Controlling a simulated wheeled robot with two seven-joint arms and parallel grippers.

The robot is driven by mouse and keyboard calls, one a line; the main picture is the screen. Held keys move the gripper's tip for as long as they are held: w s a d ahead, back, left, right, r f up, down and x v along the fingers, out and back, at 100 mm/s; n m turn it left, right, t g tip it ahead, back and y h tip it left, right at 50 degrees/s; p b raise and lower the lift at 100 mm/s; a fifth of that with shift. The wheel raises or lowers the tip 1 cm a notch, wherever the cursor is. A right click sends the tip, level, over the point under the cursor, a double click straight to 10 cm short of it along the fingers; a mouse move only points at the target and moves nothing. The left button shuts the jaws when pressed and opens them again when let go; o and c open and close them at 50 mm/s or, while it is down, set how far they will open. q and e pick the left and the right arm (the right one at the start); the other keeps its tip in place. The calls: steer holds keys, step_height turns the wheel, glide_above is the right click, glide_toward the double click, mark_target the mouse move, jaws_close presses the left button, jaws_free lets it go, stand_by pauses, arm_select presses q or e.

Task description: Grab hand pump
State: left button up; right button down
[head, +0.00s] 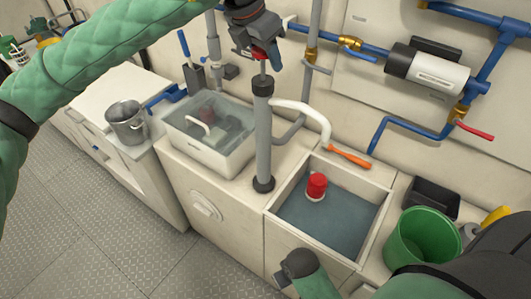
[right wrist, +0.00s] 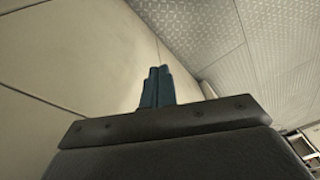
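The hand pump (head: 263,135) is a grey upright tube with black end caps, a thin rod and a red handle at its top. A white curved hose (head: 305,108) leads from near its top to the right. My left gripper (head: 262,52) is at the top of the pump, with its fingers around the red handle. The pump's lower end is over the counter strip between the clear-lidded bin and the open well; I cannot tell whether it touches. My right gripper (right wrist: 157,87) shows in the right wrist view with its dark fingers together and nothing between them.
The open well (head: 335,215) holds dark water and a red-topped float (head: 316,186). The white bin (head: 205,148) stands left of the pump, beside a metal bucket (head: 127,124). A green bucket (head: 422,240) stands at right. Blue pipes (head: 410,122) run along the wall.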

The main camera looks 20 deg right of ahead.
arm_select(q)
jaws_close()
steer(key=shift+r, duration=0.2)
